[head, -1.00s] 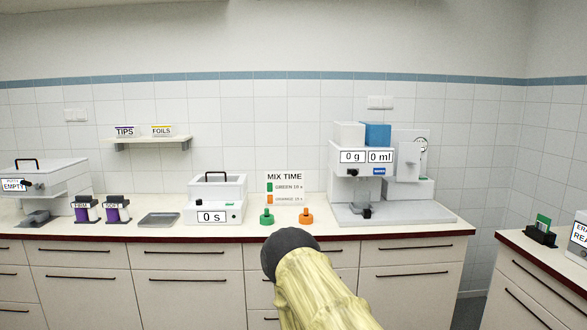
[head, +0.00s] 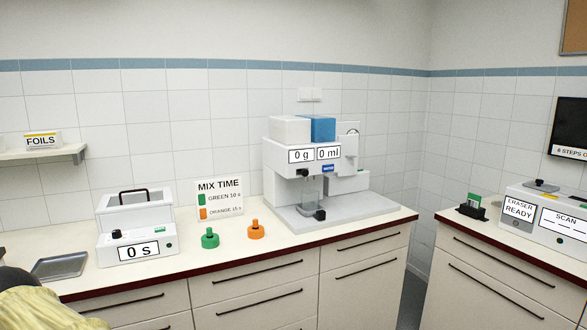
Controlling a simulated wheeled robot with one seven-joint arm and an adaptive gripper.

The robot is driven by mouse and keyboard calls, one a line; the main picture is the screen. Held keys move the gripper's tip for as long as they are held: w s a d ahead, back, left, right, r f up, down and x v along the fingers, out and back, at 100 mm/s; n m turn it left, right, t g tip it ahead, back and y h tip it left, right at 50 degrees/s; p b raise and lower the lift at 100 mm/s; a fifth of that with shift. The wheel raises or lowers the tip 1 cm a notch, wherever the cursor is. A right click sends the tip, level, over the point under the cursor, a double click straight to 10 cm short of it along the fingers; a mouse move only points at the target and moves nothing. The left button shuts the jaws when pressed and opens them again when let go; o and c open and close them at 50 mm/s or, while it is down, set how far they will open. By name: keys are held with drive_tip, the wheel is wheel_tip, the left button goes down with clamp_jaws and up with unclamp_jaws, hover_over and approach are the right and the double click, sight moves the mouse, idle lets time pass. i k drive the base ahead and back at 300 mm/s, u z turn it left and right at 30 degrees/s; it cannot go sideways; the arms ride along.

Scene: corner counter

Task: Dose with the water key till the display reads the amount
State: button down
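The dosing machine (head: 283,172) stands on the counter right of centre, with a white and a blue container (head: 323,128) on top. Its two displays read 0 g (head: 301,156) and 0 ml (head: 328,153). A small blue key labelled in white (head: 328,169), likely the water key, sits below the ml display. A clear cup (head: 309,190) appears under the black spout, with a black knob (head: 320,215) in front. My arm, in a yellow sleeve, shows only at the lower left corner, far from the machine. My gripper is out of view.
A white mixer box (head: 135,225) reading 0 s stands left, beside a grey tray (head: 60,265). A green (head: 210,238) and an orange cap-like piece (head: 255,229) stand before the MIX TIME sign (head: 219,199). An eraser unit (head: 545,215) is on the right counter, past a gap.

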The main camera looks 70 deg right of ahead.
sight(325, 168)
drive_tip(key=z, duration=0.35)
drive_tip(key=i, duration=1)
drive_tip(key=z, duration=1.3)
drive_tip(key=i, duration=0.55)
drive_tip(key=z, duration=0.65)
